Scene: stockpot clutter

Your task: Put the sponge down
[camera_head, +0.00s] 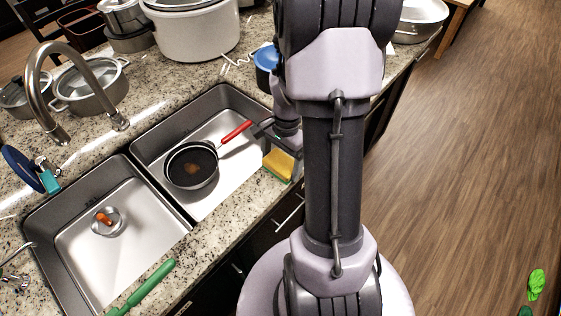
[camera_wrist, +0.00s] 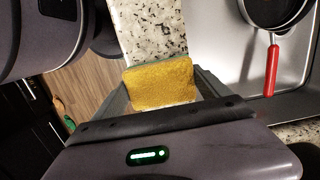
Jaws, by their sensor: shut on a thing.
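A yellow sponge with a green edge (camera_head: 278,165) is at the front edge of the counter in the head view, beside the right basin of the sink. It also shows in the wrist view (camera_wrist: 160,84), held between the two fingers. My gripper (camera_wrist: 165,92) is shut on the sponge. In the wrist view the granite counter (camera_wrist: 150,32) lies beyond the sponge. I cannot tell whether the sponge touches the counter. My arm hides part of the gripper in the head view.
A pan with a red handle (camera_head: 191,165) sits in the right sink basin (camera_head: 232,100). The left basin (camera_head: 80,258) holds a small item. A green-handled object (camera_head: 150,284) lies on the front counter.

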